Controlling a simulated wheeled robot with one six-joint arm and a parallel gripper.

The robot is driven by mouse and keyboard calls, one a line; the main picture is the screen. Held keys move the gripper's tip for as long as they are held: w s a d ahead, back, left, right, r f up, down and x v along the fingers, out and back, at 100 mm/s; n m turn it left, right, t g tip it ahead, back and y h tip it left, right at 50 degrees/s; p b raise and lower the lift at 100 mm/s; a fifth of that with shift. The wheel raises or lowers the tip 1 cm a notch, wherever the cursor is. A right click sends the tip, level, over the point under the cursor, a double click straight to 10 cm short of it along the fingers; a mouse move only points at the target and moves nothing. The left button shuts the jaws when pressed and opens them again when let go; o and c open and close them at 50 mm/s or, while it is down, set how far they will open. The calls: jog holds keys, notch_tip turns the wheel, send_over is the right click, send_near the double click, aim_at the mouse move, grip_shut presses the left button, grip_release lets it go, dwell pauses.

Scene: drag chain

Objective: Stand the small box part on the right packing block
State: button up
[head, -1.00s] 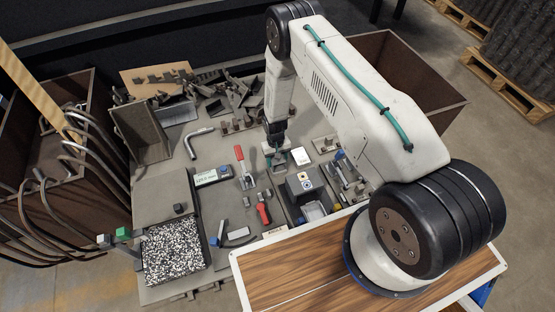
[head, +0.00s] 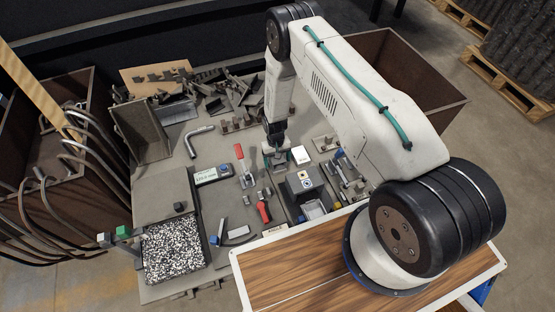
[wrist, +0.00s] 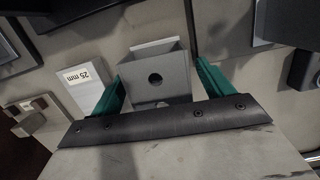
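The small box part (wrist: 157,78) is a grey open box with a round hole, seen between my green fingertips in the wrist view. My gripper (wrist: 160,90) is around it, the left finger close to its side and a narrow gap at the right finger. Whether it touches the part is unclear. In the head view my gripper (head: 275,156) points down over the grey bench and mostly hides the part. I cannot tell for sure which block is the right packing block.
A red-handled clamp (head: 240,155) stands left of my gripper. A dark grey box-shaped fixture (head: 303,184) is in front, and a grey piece with small knobs (head: 325,143) lies to the right. A tray of speckled granules (head: 172,248) is at front left.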

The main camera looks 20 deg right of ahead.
notch_tip(320, 180, up, 8)
jog(key=w, duration=0.1)
jog(key=shift+f, duration=0.15)
dwell(0.5)
jog(key=s+g, duration=0.2)
jog(key=s, duration=0.3)
jog(key=s+d+r, duration=0.1)
jog(key=s+r, duration=0.2)
jog(key=r, duration=1)
jog(key=s+r, duration=0.4)
jog(key=r, duration=0.8)
jog(key=s+d+r, duration=0.1)
jog(key=s+r, duration=0.2)
jog(key=r, duration=1)
jog(key=s+d+r+t, duration=0.1)
jog(key=s+r+t, duration=0.4)
jog(key=s+r, duration=1.4)
jog(key=shift+s+d+r, duration=0.15)
jog(key=shift+s+r, duration=0.1)
jog(key=shift+r, duration=0.6)
